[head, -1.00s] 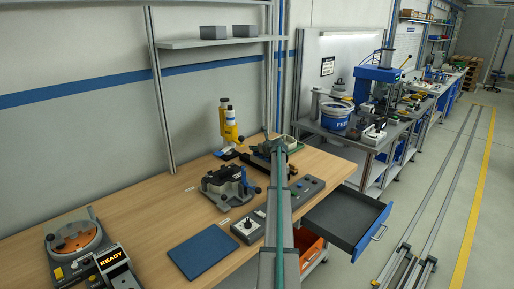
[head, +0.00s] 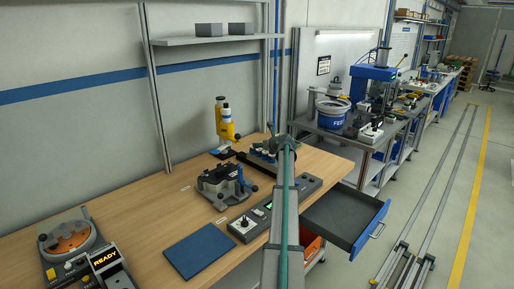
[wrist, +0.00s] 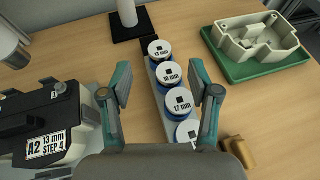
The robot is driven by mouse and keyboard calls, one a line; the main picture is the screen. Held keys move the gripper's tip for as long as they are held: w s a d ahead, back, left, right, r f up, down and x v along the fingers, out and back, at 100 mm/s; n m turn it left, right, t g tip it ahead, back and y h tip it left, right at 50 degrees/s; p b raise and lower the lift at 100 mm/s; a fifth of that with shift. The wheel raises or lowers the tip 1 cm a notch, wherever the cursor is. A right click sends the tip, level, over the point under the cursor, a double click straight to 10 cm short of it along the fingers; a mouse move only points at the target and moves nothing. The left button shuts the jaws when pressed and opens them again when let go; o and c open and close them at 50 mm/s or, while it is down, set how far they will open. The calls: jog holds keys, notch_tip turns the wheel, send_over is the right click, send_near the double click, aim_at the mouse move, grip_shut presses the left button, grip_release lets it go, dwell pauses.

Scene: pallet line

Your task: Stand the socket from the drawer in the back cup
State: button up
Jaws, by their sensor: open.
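My gripper (wrist: 162,88) is open, its two fingers apart above a narrow grey rack (wrist: 151,108) of blue cups. Nothing shows between the fingertips. The back cup (wrist: 159,51) has a round white top with a dark square and a label that seems to read 13 mm. Several like it stand in the row, one marked 17 mm; the front one (wrist: 188,133) is partly hidden by my gripper. In the head view, the rack (head: 262,156) is beside my gripper (head: 281,140). The drawer (head: 372,229) stands open, and I see no socket in it.
Left of the rack is a black fixture (wrist: 40,125) labelled A2. A green tray (wrist: 262,68) with a cream housing (wrist: 265,38) lies right; a brown block (wrist: 238,152) sits near the right finger. A dark-based post (wrist: 130,27) stands behind. A blue mat (head: 202,250) lies in front.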

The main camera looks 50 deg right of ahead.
jog(key=shift+v, duration=1.55)
jog(key=shift+w, duration=0.1)
